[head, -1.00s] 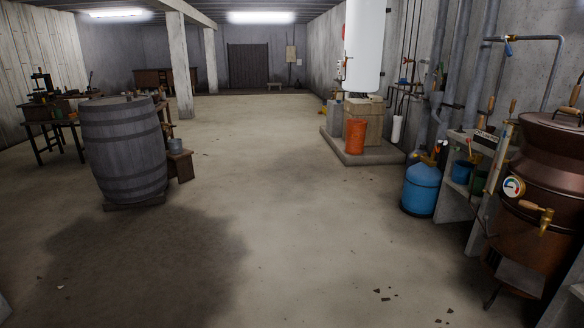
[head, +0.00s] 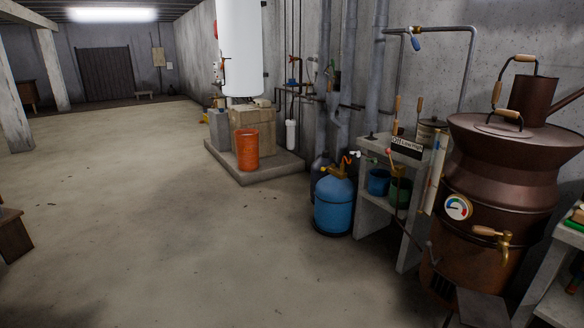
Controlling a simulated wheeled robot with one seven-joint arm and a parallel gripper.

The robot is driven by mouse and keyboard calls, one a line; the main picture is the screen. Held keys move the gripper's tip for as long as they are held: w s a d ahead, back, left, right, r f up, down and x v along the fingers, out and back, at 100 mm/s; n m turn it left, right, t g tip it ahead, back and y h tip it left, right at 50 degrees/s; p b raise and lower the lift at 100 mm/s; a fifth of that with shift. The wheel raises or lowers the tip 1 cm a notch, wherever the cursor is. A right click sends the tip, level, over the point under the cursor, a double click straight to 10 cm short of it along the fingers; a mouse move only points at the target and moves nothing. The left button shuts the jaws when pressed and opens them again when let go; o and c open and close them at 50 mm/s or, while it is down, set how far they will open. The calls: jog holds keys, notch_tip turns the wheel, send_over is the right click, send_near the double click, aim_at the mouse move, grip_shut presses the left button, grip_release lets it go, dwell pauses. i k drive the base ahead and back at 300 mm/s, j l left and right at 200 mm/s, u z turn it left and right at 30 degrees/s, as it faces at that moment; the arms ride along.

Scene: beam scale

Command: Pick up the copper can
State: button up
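No small object in the head view is clearly the copper can. An orange, open-topped cylinder (head: 247,150) stands on the low concrete plinth in front of a stone-like block. A large copper-brown still (head: 500,190) with a round dial, a brass tap and a wooden-handled lid stands at the right. I cannot tell whether either one is the copper can. My gripper is out of view.
The concrete plinth (head: 255,173) juts from the right wall. A wooden stool (head: 14,235) is cut off at the left edge. The floor (head: 130,200) between is open.

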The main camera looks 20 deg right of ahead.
aim_at(532, 96)
jog(key=i+j+z, duration=0.25)
jog(key=z, duration=0.25)
jog(key=i+j+z, duration=0.3)
jog(key=z, duration=0.2)
jog(key=i+j+z, duration=0.15)
jog(key=j+z, duration=0.3)
jog(key=i+j+z, duration=0.1)
jog(key=j+z, duration=0.4)
jog(key=k+j+z, duration=0.1)
jog(key=j+z, duration=0.4)
jog(key=j, duration=0.7)
